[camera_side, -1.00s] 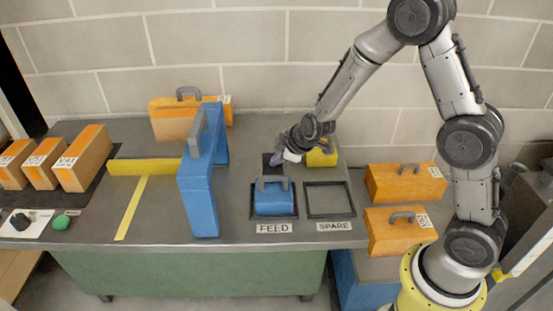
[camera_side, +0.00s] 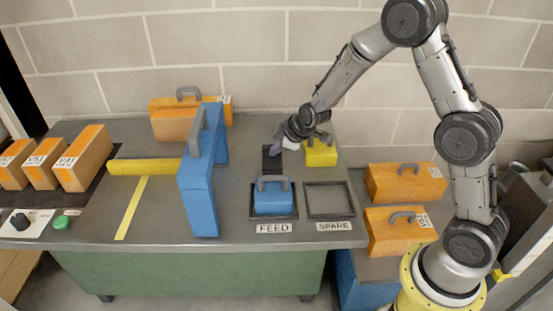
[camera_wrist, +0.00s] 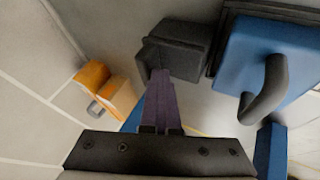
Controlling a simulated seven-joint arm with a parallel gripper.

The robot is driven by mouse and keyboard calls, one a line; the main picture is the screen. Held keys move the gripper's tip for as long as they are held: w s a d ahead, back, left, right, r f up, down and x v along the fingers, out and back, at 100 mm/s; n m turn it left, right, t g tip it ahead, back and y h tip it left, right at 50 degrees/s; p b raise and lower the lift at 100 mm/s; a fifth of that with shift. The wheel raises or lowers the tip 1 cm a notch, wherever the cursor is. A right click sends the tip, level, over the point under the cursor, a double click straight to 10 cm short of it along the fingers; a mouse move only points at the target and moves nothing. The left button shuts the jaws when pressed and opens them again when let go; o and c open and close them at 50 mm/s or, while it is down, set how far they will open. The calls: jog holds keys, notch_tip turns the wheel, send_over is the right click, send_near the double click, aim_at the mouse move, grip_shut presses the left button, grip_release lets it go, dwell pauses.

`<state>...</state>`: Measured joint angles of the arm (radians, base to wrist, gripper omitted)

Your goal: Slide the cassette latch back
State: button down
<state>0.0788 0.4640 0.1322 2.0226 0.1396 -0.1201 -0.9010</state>
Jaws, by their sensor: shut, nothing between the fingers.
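The blue cassette (camera_side: 273,203) with a grey handle sits in the black-framed bay (camera_side: 274,217) labelled FEED. Directly behind the bay is a dark latch piece (camera_side: 271,162) on the bench; its details are too small to tell in the side view. My gripper (camera_side: 277,151) is at the back end of that piece, pointing down, its purple fingers shut and empty. In the wrist view the fingertips (camera_wrist: 160,74) are at the edge of the dark block (camera_wrist: 182,47), seemingly touching it. The cassette (camera_wrist: 270,60) shows there at upper right, with a gap between it and the block.
A yellow case (camera_side: 321,154) stands just right of my gripper. The SPARE bay (camera_side: 330,200) is empty. A tall blue gate (camera_side: 199,190) stands left of FEED, with an orange case (camera_side: 176,123) behind it. A green dome (camera_side: 62,222) sits at far left.

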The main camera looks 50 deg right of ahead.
jog(key=shift+d+r, duration=0.1)
jog(key=shift+d, duration=0.1)
jog(key=shift+s+r, duration=0.15)
jog(key=shift+r, duration=0.2)
jog(key=v, duration=0.6)
jog(key=shift+s+a, duration=0.25)
jog(key=shift+s, duration=0.05)
jog(key=shift+r, duration=0.25)
notch_tip(320, 180, up, 10)
jog(key=s+a+t, duration=0.2)
jog(key=s+a+r+t+y, duration=0.15)
jog(key=s+a+r, duration=0.25)
jog(key=s+r, duration=0.45)
jog(key=s+d+f+m+g, duration=0.1)
jog(key=s+f+m+g, duration=0.1)
jog(key=s, duration=0.7)
jog(key=s+d+f+m+g, duration=0.1)
jog(key=s+f+m+g, duration=0.2)
jog(key=s, duration=0.7)
jog(key=f+m, duration=0.1)
jog(key=m, duration=0.1)
jog(key=shift+s+f+m+h, duration=0.2)
jog(key=shift+s+m+h, duration=0.1)
jog(key=shift+m+h, duration=0.1)
